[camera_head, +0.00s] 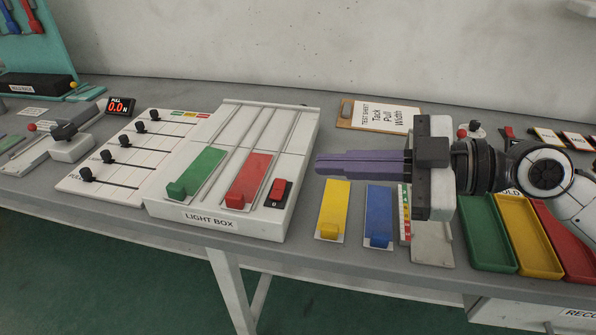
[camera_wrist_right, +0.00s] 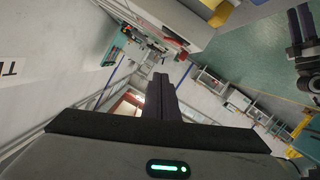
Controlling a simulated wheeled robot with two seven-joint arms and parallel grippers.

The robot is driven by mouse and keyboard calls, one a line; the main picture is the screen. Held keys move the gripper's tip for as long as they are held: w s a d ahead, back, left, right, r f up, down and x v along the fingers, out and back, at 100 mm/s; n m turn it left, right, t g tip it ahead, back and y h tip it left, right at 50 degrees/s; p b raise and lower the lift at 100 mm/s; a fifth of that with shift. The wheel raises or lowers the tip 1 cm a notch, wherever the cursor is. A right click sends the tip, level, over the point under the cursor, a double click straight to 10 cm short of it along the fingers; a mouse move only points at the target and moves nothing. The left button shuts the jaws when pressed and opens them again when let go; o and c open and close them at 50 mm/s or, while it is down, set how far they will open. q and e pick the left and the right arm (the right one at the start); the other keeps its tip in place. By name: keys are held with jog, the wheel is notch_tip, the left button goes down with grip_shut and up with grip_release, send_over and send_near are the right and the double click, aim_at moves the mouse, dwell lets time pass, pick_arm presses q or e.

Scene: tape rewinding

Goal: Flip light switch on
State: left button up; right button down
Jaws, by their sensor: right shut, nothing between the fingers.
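The light switch (camera_head: 279,191) is a small red rocker on a dark base. It sits at the front right corner of the white light box (camera_head: 210,213). I cannot make out clearly which way the rocker is tilted. My right gripper (camera_head: 319,165) comes in from the right with its purple fingers shut and empty. Its tips are above and to the right of the switch, apart from it. In the right wrist view the shut fingers (camera_wrist_right: 161,76) point away; the switch cannot be made out there. What looks like my left gripper (camera_wrist_right: 299,25) shows at the right edge, its jaws unclear.
Green (camera_head: 197,172) and red (camera_head: 248,180) blocks lie in the light box's channels. Yellow (camera_head: 333,208) and blue (camera_head: 379,214) blocks are below my right gripper. A slider panel (camera_head: 128,160) is on the left, a clipboard (camera_head: 378,116) behind, coloured trays (camera_head: 487,232) on the right.

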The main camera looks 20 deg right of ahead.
jog(key=p, duration=0.2)
send_over(278, 189)
jog(key=s+d, duration=0.2)
jog(key=s, duration=0.1)
jog(key=f, duration=0.1)
jog(key=w+f, duration=0.1)
jog(key=f, duration=0.1)
jog(key=d+f, duration=0.1)
jog(key=shift+w+f+b, duration=0.2)
jog(key=shift+w+b, duration=0.1)
jog(key=shift+w+f, duration=0.15)
jog(key=shift+f, duration=0.2)
